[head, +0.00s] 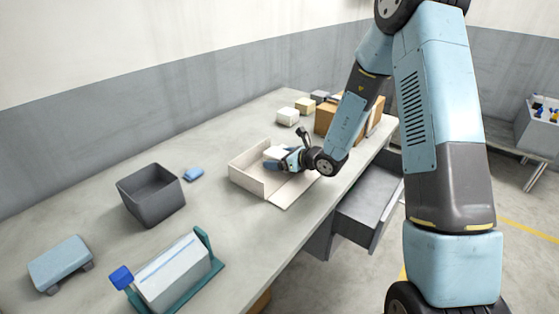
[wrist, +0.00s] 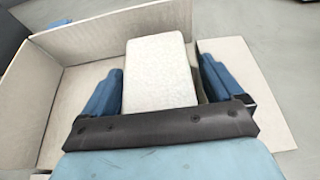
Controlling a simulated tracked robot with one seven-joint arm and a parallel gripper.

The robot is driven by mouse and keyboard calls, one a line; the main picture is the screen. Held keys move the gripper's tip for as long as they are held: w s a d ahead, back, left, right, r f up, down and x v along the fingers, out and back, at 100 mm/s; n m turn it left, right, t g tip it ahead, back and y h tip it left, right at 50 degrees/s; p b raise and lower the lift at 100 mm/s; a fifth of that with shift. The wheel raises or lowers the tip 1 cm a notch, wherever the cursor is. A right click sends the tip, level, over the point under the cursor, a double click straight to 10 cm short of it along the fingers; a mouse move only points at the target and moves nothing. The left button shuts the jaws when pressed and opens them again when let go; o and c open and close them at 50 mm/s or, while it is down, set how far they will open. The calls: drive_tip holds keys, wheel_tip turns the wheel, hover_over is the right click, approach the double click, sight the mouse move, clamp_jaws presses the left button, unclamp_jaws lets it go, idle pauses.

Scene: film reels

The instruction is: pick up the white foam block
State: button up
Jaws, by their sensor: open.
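The white foam block (wrist: 160,72) lies in or over a shallow cream box (wrist: 25,82) in the wrist view. My gripper (wrist: 162,85) is open, with one blue finger on each side of the block. A gap shows between the left finger and the block, and the right finger is close to it. The near end of the block is hidden by my gripper's dark palm edge. In the head view the block (head: 275,152) shows only partly behind my gripper (head: 280,162), inside the cream box (head: 245,181).
A grey open bin (head: 150,207) and a small blue item (head: 194,174) stand left of the box. Several small blocks (head: 288,116) and a brown carton (head: 326,121) stand behind. A teal-framed device (head: 178,275) is at the front. An open drawer (head: 368,212) juts out below the table.

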drive_tip(key=c, duration=1)
